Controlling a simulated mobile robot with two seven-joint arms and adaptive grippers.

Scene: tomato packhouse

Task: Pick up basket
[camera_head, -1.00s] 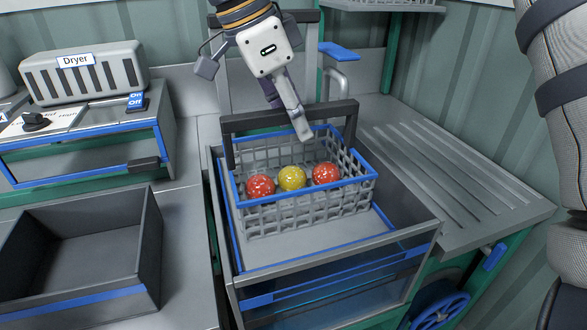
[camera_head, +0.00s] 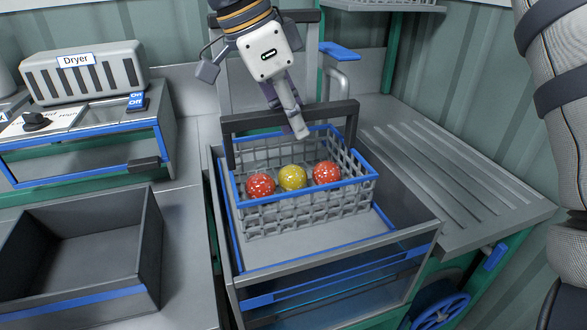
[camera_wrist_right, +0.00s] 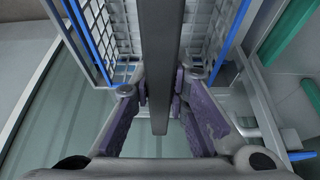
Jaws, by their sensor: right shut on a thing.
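The basket (camera_head: 310,208) is a grey wire mesh box with a blue rim and a dark raised handle (camera_head: 245,121). It holds two red tomatoes (camera_head: 260,185) and a yellow tomato (camera_head: 292,178) in a row. The basket sits inside the grey, blue-edged basin. My right gripper (camera_head: 299,128) comes down from above at the handle and is shut on it. In the right wrist view the handle bar (camera_wrist_right: 161,75) runs between the two purple-padded fingers, with the mesh basket (camera_wrist_right: 98,35) beyond. My left gripper is not in view.
The basin (camera_head: 236,283) surrounds the basket, its walls close on the left and back. A tap (camera_head: 340,80) stands behind. A ridged drainboard (camera_head: 450,185) lies right. An empty grey bin (camera_head: 85,250) and a dryer (camera_head: 85,72) are at left.

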